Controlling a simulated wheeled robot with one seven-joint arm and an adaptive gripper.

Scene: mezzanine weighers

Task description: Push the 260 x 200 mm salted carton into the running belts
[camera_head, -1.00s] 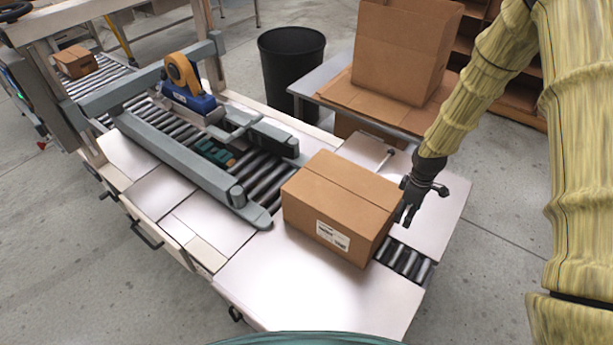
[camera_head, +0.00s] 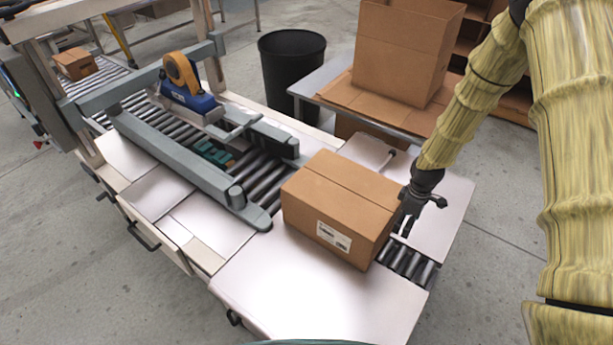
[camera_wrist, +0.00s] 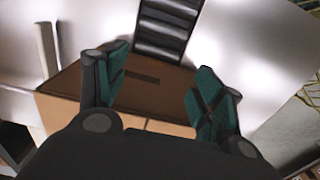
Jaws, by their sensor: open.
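The closed brown carton (camera_head: 333,212) with a white label on its front side sits on the rollers at the near end of the sealing machine. The machine has two grey side rails (camera_head: 178,160) with rollers and a dark green part (camera_head: 214,152) between them. The carton is in front of the rails' near ends, apart from the green part. My gripper (camera_head: 408,222) is at the carton's right end, very close to it; contact cannot be told. In the wrist view my gripper (camera_wrist: 155,88) has its fingers spread, with the carton's brown face (camera_wrist: 150,76) between and beyond them.
A blue and orange tape head (camera_head: 186,82) stands over the rollers. White side plates (camera_head: 300,285) flank the infeed rollers (camera_head: 407,262). An open carton (camera_head: 405,50) stands on a side table behind. A black bin (camera_head: 291,70) is beside it. A small carton (camera_head: 75,64) lies on the far rollers.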

